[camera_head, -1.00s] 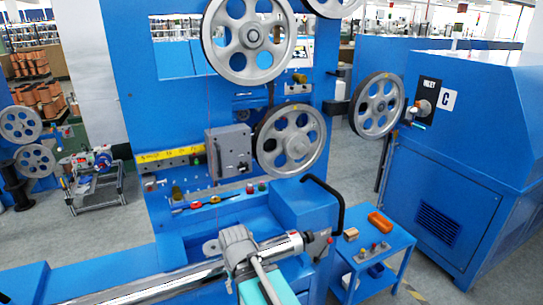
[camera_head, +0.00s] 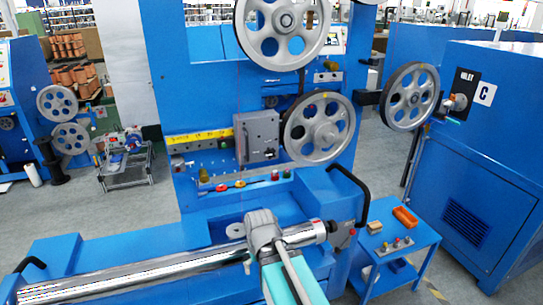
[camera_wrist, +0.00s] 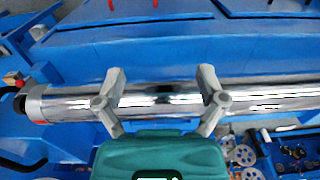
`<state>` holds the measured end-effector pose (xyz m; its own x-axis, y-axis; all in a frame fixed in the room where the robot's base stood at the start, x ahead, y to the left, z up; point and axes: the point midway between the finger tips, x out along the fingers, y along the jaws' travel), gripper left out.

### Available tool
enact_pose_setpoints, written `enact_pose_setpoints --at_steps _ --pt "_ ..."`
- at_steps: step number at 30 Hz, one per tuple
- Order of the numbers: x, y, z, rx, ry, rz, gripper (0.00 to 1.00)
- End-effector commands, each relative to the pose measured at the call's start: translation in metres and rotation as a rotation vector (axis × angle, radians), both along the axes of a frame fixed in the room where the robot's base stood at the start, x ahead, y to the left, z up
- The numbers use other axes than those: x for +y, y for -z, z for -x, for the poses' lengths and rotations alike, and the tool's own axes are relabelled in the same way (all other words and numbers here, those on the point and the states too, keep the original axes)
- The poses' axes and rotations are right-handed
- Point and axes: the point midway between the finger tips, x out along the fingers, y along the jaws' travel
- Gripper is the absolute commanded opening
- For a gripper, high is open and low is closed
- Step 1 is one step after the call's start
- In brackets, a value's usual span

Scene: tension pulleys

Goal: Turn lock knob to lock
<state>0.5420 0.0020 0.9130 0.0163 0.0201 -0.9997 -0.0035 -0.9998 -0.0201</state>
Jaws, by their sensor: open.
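No knob is labelled as the lock knob, so I cannot tell which part it is. Another is the grey box with a small lever (camera_head: 258,137) on the upright blue panel. In the wrist view my gripper (camera_wrist: 161,76) has its two grey fingers spread apart over the tube (camera_wrist: 260,98), with nothing between them but the tube below. The tube's dark-ringed end (camera_wrist: 22,104) is at the left there. The head view hides my fingertips behind my arm.
A black bent handle (camera_head: 357,190) rises beside the tube's right end. Spoked pulleys (camera_head: 319,127) stand on and beside the panel. A small blue table (camera_head: 410,240) with an orange tray (camera_head: 405,217) is at the right, before a large blue cabinet (camera_head: 480,170).

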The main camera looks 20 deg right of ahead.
Motion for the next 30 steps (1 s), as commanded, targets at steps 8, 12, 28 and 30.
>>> enact_pose_setpoints --at_steps 8,12,28,30 --pt "0.014 0.002 -0.046 -0.152 0.053 -0.178 1.0" --pt "0.021 -0.006 -0.086 -0.287 0.119 -0.33 1.0" --pt "-0.032 -0.083 -0.225 -0.823 0.578 -0.864 1.0" --pt "-0.05 -0.094 -0.239 -0.886 0.659 -0.923 1.0"
